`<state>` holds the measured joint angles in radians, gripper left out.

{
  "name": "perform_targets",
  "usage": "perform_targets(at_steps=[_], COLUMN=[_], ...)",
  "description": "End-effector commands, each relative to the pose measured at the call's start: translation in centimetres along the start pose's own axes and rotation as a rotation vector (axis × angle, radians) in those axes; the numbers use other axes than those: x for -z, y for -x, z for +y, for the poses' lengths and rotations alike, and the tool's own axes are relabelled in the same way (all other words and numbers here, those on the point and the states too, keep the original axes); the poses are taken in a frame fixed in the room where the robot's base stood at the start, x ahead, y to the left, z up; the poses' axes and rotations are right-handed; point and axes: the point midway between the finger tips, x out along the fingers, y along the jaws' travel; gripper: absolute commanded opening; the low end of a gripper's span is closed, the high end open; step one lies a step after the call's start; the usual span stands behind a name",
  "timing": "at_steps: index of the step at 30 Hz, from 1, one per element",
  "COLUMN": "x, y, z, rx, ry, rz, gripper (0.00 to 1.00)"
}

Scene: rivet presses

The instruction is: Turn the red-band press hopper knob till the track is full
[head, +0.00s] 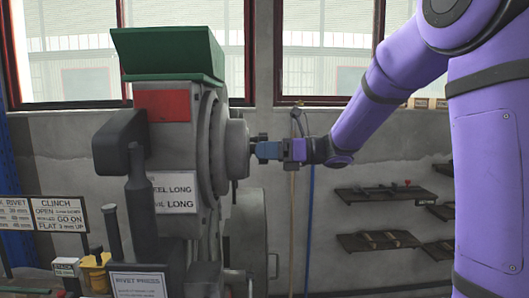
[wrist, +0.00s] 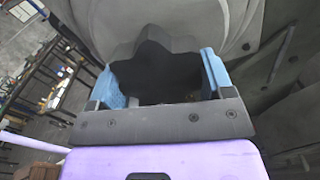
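The red-band press (head: 175,185) stands left of centre in the head view, a grey machine with a red band (head: 163,105) and a green hopper (head: 168,52) on top. A round grey hub sticks out from its right side. My gripper (head: 266,150) reaches in from the right and meets the end of this hub. In the wrist view a dark, lobed knob (wrist: 155,73) fills the space between the two blue fingers of my gripper (wrist: 160,80). The fingers appear to touch it on both sides, so the gripper looks shut on it. The track and its fill cannot be made out.
Signs for rivets and clinch (head: 58,214) stand at the lower left, with a yellow container (head: 96,272) near them. A rivet press sign (head: 138,284) is at the front. Wall shelves (head: 378,240) hang at the right. The wall behind my gripper carries hanging cords.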

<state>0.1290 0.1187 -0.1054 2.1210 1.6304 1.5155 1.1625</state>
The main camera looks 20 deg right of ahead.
Motion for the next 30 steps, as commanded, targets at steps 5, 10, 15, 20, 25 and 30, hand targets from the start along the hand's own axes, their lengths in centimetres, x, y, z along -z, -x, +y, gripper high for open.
perform_targets(at_steps=[5, 10, 15, 20, 25, 30], x=[0.0, 0.0, 0.0, -0.01, -0.03, -0.07], y=[0.02, 0.03, 0.03, 0.03, 0.05, 0.07], z=[-0.01, -0.02, -0.06, -0.12, -0.21, -0.3], rx=[0.0, 0.0, 0.001, 0.001, 0.001, 0.002], ry=[0.0, 0.014, 0.067, 0.168, 0.316, 0.479], rz=[0.0, 0.0, 0.0, 0.0, 0.0, 0.0], gripper=[0.5, 0.5, 0.5, 0.5, 0.5, 0.5])
